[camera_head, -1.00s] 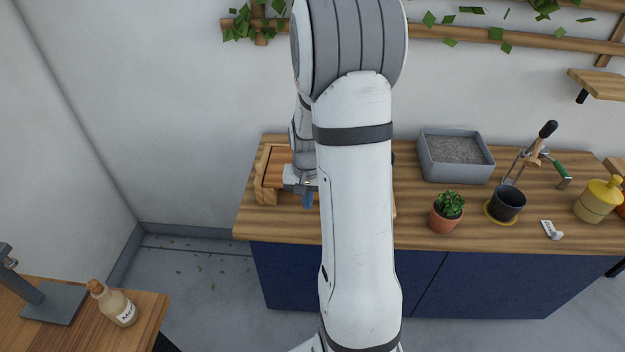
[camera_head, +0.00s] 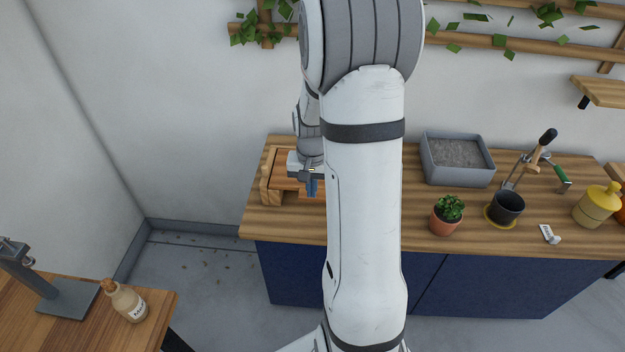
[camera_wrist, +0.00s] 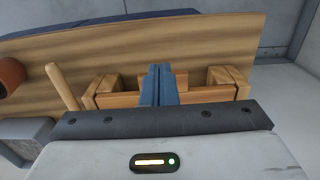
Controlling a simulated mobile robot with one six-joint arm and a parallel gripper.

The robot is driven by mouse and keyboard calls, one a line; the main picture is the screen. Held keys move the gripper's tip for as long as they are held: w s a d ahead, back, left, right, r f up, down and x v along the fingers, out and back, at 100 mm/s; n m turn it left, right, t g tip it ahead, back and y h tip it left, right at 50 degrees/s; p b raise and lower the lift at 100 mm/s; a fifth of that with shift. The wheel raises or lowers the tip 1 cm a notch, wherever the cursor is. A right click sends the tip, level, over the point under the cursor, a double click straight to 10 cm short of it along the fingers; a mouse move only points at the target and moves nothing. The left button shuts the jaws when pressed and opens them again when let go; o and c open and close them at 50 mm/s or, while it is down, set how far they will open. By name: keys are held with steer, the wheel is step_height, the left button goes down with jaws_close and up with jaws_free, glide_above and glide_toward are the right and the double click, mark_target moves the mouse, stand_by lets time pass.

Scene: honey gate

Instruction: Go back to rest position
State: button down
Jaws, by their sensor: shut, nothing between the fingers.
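My gripper (camera_head: 311,187) is over the left end of the wooden counter, in front of and above a low wooden box-like frame (camera_head: 268,187). In the wrist view its blue fingers (camera_wrist: 158,85) are together with nothing between them. The wooden frame (camera_wrist: 216,84) lies beyond the fingers there, with posts at both sides. My arm hides the right part of this frame in the head view.
The counter (camera_head: 400,232) holds a grey tray of soil (camera_head: 457,160), a potted plant (camera_head: 447,214), a black pot (camera_head: 505,208), a tag (camera_head: 549,233) and a yellow jar (camera_head: 596,205). A bottle (camera_head: 128,301) stands on a second table at lower left.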

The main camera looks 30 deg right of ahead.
steer(key=s+a+r+n+t, duration=0.3)
steer(key=s+a+r+n, duration=0.3)
steer(key=s+a+r, duration=0.8)
step_height(320, 180, up, 3)
steer(key=shift+s+a+r+n, duration=0.15)
steer(key=shift+s+n, duration=0.25)
steer(key=shift+s, duration=0.65)
